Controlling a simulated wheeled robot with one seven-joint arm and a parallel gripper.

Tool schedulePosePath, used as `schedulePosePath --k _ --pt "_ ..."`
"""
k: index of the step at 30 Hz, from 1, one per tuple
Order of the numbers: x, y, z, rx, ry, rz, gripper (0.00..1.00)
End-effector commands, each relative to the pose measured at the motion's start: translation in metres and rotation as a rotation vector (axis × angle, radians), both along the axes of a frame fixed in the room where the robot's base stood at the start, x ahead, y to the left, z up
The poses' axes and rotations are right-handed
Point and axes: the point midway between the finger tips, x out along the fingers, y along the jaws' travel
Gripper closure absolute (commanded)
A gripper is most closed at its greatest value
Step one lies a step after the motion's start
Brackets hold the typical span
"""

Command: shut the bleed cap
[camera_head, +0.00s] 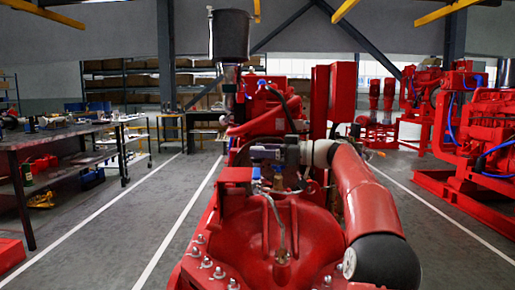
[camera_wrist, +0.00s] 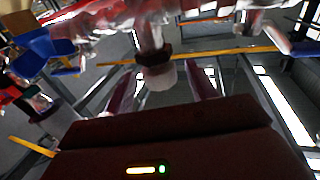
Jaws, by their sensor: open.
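In the wrist view, a pale, rounded cap-like end below a dark collar, likely the bleed cap (camera_wrist: 160,77), hangs from a blurred red and white fitting (camera_wrist: 150,30). My gripper (camera_wrist: 158,70) is open, its two dark red fingers spread to either side of this end. A gap shows on both sides; whether either finger touches it I cannot tell. In the head view my gripper (camera_head: 268,154) is over the red pump, near a small fitting with a blue handle (camera_head: 257,182). The cap is too small or hidden to make out there.
The red pump housing (camera_head: 300,232) with its bolted flange fills the lower middle of the head view. A dark cylinder (camera_head: 230,35) rises behind. A workbench (camera_head: 60,138) stands left and more red machines (camera_head: 490,140) right. Blue handles (camera_wrist: 45,52) are at the wrist view's left.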

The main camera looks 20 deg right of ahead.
Motion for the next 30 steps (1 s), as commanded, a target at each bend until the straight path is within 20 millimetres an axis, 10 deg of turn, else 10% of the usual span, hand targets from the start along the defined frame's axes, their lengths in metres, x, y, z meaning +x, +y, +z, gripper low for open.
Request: schedulePosePath --k 14,24,30 --pt "0.0107 0.0134 -0.0001 0.0 0.0 -0.002 0.45" --pt "0.0106 0.0133 0.0001 0.0 0.0 -0.002 0.87" --pt "0.0102 0.0136 -0.0022 -0.001 -0.002 -0.022 0.87"
